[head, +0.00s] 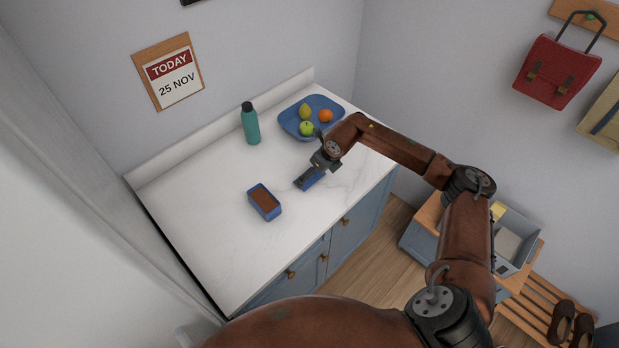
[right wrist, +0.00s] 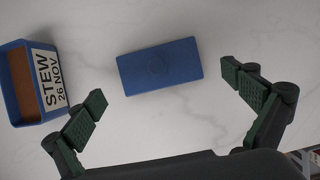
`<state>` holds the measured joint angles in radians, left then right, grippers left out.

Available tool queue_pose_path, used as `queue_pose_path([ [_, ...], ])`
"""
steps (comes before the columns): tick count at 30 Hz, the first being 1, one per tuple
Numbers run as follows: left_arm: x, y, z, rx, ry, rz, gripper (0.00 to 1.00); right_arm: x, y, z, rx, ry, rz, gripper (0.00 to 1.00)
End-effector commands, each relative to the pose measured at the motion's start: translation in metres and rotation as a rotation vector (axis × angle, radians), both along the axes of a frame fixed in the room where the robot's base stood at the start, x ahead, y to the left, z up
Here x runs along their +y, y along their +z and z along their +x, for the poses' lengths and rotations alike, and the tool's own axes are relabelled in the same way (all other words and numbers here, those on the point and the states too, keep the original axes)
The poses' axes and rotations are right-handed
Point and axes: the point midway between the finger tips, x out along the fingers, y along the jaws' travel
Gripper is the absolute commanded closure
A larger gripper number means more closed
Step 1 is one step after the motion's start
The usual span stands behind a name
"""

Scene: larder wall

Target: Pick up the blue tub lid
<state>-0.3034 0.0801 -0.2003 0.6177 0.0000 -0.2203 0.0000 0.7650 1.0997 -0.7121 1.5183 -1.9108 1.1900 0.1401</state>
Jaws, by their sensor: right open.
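The blue tub lid (right wrist: 160,66) is a flat blue rectangle lying on the white marbled counter. In the head view the lid (head: 313,180) is partly hidden by my right gripper (head: 306,178), which is above it. In the right wrist view my right gripper (right wrist: 167,112) is open and empty, with its fingers apart and the lid ahead between them. The blue tub (head: 264,202) holds brown contents and stands open to the left of the lid. In the right wrist view the tub (right wrist: 22,90) bears a label reading "STEW 26 NOV". My left gripper is not in view.
A teal bottle (head: 250,124) stands near the back wall. A blue tray (head: 291,122) with a pear, an orange and a green apple is at the back right. The counter (head: 205,215) is clear on its left. A calendar (head: 170,72) reads "TODAY 25 NOV".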

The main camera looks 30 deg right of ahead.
Motion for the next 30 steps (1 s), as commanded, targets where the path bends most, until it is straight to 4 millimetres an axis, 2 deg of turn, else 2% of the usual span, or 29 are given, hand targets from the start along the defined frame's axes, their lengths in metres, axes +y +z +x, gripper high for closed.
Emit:
queue_pose_path([
  [6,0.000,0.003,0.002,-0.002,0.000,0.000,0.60,0.005,-0.025,0.011,0.000,0.002,0.003,0.00],
  [14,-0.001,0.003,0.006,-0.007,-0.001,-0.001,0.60,0.006,-0.028,0.012,-0.001,0.004,0.001,0.00],
  [28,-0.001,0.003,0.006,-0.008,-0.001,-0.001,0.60,0.006,-0.028,0.012,0.000,0.004,0.002,0.31],
  [30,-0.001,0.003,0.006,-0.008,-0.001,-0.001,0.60,0.006,-0.028,0.012,0.000,0.004,0.002,0.33],
])
